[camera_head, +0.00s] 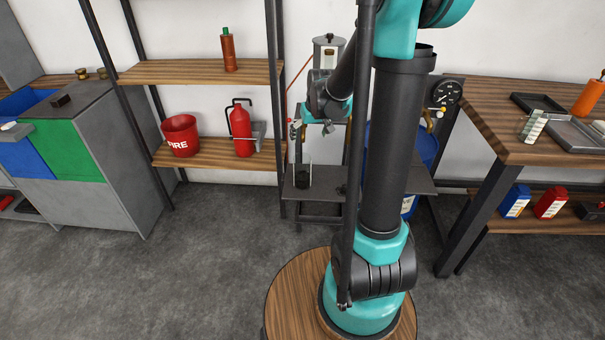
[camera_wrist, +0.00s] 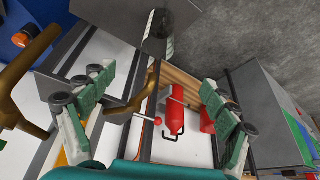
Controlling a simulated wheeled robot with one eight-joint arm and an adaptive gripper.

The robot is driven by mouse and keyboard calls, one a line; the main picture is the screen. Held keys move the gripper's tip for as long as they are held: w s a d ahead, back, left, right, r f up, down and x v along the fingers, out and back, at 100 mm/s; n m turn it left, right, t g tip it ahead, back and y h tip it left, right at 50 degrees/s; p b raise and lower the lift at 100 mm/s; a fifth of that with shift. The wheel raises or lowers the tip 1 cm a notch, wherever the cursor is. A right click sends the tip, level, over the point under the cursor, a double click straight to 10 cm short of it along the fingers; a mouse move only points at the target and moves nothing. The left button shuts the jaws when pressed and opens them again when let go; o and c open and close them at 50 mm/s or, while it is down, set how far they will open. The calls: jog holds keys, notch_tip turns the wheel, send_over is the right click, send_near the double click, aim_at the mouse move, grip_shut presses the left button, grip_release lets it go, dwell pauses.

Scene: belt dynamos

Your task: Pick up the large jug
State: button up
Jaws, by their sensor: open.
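A clear glass jug (camera_head: 303,175) with dark contents stands upright on the grey metal stand, left of my arm column. It looks like the large jug. It also shows in the wrist view as a clear vessel (camera_wrist: 161,24) near the top middle. My gripper (camera_head: 322,133) is open and empty, above and slightly right of the jug in the head view. In the wrist view the two green fingers (camera_wrist: 157,85) are wide apart. The jug lies beyond the fingertips, apart from them. My arm hides part of the stand.
A brass tap (camera_wrist: 148,88) and a red-knobbed lever (camera_wrist: 158,121) show between the fingers in the wrist view. The grey stand (camera_head: 415,184) carries the jug. Shelves with a red fire bucket (camera_head: 180,136) and red extinguisher (camera_head: 241,132) are left. A wooden workbench (camera_head: 530,140) is right.

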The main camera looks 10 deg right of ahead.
aim_at(303, 160)
jog(key=x, duration=1.8)
jog(key=shift+w+r, duration=0.2)
jog(key=shift+w, duration=0.15)
jog(key=shift+c, duration=0.2)
jog(key=c, duration=1.9)
